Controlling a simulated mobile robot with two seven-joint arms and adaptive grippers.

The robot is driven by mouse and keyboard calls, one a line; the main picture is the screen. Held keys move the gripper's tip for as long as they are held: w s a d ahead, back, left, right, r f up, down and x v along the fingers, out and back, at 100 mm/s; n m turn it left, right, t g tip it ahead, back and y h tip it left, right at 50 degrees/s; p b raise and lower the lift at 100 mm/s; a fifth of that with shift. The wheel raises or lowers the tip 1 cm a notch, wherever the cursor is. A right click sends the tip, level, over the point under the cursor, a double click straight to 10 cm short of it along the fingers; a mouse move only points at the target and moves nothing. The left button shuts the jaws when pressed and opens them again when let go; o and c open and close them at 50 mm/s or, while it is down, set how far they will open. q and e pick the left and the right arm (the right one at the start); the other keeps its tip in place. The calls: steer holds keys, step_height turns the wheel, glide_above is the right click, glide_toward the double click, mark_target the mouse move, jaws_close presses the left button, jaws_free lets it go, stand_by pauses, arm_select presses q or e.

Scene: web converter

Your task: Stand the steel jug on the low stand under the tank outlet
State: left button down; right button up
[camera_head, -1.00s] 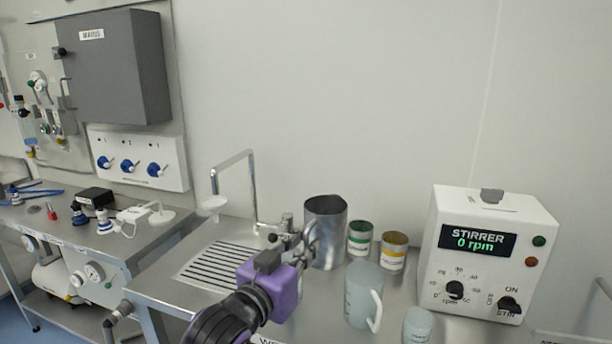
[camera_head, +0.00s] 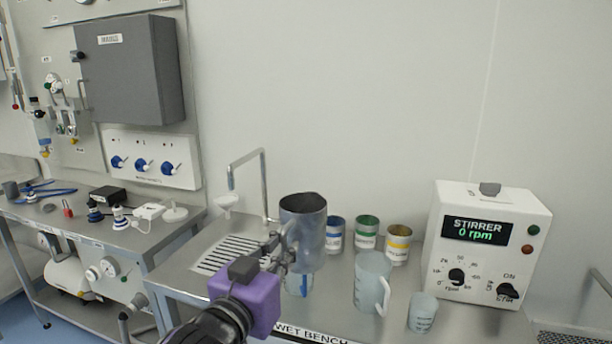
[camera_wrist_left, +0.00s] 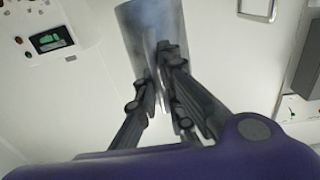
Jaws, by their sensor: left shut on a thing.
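The steel jug (camera_head: 304,236) is a grey metal cylinder, held upright above the wet bench in the head view. My left gripper (camera_head: 284,250) is shut on the jug's handle, on its left side. In the left wrist view, the fingers of my left gripper (camera_wrist_left: 160,85) close on the handle, with the jug (camera_wrist_left: 148,28) beyond them. The jug hides part of the bench and partly covers a small clear beaker with blue on it (camera_head: 300,284). The low stand and the tank outlet cannot be made out. My right gripper is not in view.
A drain grille (camera_head: 232,254) and bent spout (camera_head: 263,185) are left.

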arm_select(q)
steer(key=s+a+f+n+t+y, duration=0.1)
steer(key=s+a+f+n+y, duration=0.3)
steer(key=s+a+f, duration=0.9)
steer(key=s+f+y, duration=0.2)
steer(key=shift+y+p, duration=0.3)
steer(key=shift+y, duration=0.1)
steer(key=shift+r, duration=0.15)
